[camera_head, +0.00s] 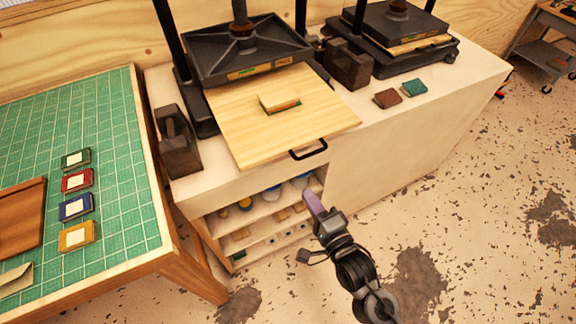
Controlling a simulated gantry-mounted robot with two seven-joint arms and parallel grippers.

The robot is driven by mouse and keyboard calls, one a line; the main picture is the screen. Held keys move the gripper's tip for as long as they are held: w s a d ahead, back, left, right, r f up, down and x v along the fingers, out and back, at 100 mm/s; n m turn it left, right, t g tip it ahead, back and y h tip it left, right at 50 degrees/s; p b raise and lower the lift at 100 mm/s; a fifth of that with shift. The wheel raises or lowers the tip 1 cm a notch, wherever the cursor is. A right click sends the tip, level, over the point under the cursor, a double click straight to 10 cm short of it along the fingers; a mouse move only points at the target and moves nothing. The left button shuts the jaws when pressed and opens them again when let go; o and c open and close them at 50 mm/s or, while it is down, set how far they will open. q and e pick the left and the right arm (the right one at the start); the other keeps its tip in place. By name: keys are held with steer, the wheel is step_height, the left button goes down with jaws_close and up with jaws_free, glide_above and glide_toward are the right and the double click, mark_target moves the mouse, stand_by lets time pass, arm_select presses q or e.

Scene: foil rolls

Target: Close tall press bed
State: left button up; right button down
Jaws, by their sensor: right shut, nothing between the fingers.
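The tall press (245,50) stands on the white bench with its black platen raised. Its pale wooden bed (245,125) is pulled out toward me and reaches past the bench's front edge. A black handle (309,150) is on the bed's front edge. A small book-like block (280,103) lies on the middle of the bed. My right gripper (310,199) is shut and empty, in front of the bench, below the handle in the picture and apart from it. My left gripper is out of view.
A second press (400,35) stands on the white bench (440,105) at the right, with two small books (413,88) beside it. Dark iron weights (178,145) flank the tall press. A green-matted table (110,200) with several small books is at the left. Shelves (260,212) open below the bed.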

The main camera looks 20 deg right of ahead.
mark_target(282, 154)
steer(key=w, duration=0.4)
steer(key=w+b, duration=0.1)
steer(key=w, duration=0.3)
steer(key=w+a, duration=0.1)
steer(key=w, duration=0.3)
steer(key=shift+a, duration=0.1)
steer(key=shift+w, duration=0.45)
steer(key=shift+r, duration=0.1)
